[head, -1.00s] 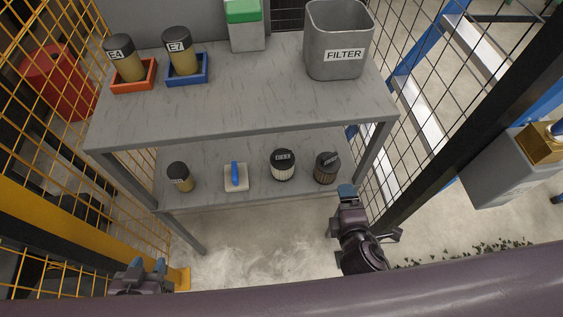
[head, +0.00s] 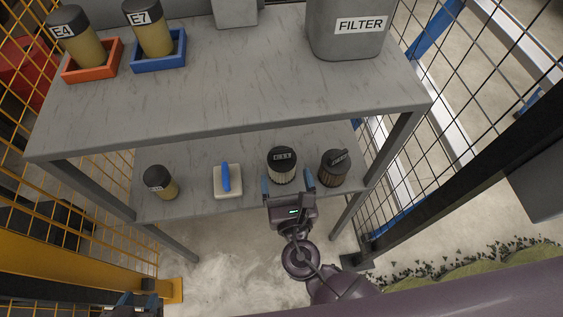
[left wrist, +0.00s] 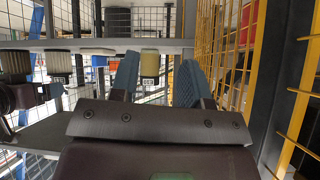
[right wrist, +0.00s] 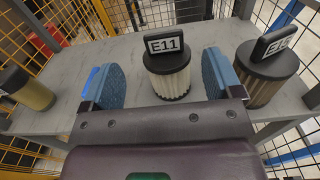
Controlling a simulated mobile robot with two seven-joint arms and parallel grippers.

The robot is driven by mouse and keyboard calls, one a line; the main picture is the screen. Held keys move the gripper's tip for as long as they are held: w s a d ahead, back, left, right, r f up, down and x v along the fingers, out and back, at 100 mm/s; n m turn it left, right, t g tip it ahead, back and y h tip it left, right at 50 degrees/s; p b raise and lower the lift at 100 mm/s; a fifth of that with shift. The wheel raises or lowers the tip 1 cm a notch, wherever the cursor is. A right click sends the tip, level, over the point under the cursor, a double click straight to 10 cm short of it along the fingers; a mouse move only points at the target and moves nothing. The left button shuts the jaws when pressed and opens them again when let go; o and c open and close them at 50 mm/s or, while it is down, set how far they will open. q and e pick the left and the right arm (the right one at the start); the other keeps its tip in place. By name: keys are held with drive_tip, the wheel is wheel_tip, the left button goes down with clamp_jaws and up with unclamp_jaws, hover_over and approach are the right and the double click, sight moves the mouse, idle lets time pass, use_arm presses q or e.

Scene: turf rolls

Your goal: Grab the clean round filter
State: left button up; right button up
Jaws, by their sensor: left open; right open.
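The clean round filter (head: 282,172), white and pleated with a black cap, stands upright on the lower shelf. In the right wrist view, the filter (right wrist: 171,82) has a handle labelled E11. My right gripper (head: 287,184) is open in front of it. The fingers point at the filter, which shows between and beyond them, nearer the right finger; I cannot tell whether they reach past its front. A brown, dirtier filter (head: 333,170) stands just right of it. My left gripper (head: 135,304) is open and empty, low at the left; its tips also show in the left wrist view (left wrist: 156,80).
The lower shelf (head: 200,155) also holds a yellow canister (head: 161,184) and a blue-handled white block (head: 227,181). The upper shelf (head: 230,90) overhangs them. It carries a grey FILTER bin (head: 345,45) and two canisters in trays. Mesh fences flank the shelving.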

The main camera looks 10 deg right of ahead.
sight(282, 154)
drive_tip(key=w, duration=0.4)
drive_tip(key=w+b, duration=0.1)
drive_tip(key=w, duration=0.2)
drive_tip(key=shift+f, duration=0.35)
drive_tip(key=shift+w, duration=0.4)
drive_tip(key=shift+r, duration=0.1)
drive_tip(key=c, duration=1.3)
